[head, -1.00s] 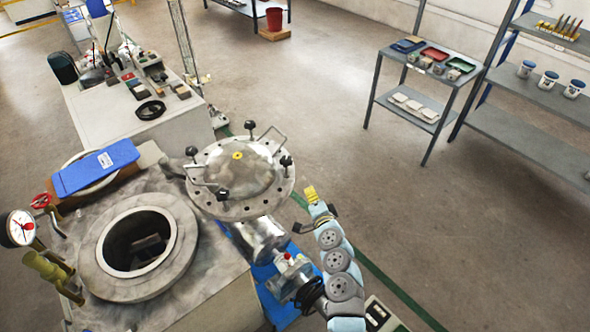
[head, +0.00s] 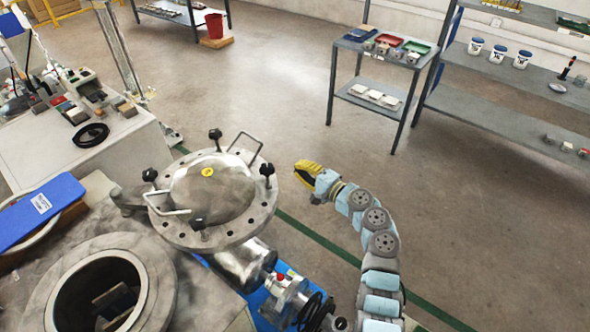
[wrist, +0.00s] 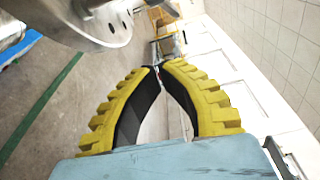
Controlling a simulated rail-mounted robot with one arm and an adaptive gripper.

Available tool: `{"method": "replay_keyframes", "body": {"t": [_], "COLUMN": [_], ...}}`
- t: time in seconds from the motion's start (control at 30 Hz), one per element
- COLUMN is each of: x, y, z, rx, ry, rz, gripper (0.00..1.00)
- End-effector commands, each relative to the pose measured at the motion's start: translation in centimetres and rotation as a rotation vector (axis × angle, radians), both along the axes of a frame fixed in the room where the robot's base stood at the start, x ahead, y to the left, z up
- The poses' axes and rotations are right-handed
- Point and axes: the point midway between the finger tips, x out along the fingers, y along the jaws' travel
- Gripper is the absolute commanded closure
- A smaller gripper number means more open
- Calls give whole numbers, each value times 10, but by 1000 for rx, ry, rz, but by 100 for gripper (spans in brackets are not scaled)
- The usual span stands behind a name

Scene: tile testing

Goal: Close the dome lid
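The dome lid (head: 213,190) is a round metal flange with a raised dome, a yellow dot, black knobs and bent rod handles. It is swung aside to the right of the chamber's round opening (head: 98,296), which shows uncovered. My gripper (head: 298,168) is to the right of the lid, apart from it, with its yellow fingers pointing left. In the wrist view the ribbed yellow fingers (wrist: 160,66) converge so their tips are close together, with nothing seen between them. The lid's metal rim (wrist: 105,20) shows at the top left there.
Metal pipework with a red part (head: 290,290) is below the lid. A small shelf (head: 378,98) stands farther back. The floor right of my arm is clear.

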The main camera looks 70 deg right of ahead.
Motion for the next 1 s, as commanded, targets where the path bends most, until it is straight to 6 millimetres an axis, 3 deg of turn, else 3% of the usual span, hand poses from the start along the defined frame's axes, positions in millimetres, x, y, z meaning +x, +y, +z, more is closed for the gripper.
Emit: {"method": "replay_keyframes", "body": {"t": [0.4, 0.7, 1.0], "x": [51, 69, 70], "y": [-24, -34, -18], "z": [-3, -2, -2], "rx": [2, 0, 0], "ry": [-1, 0, 1], "rz": [0, 0, 0], "gripper": [100, 100, 100]}}
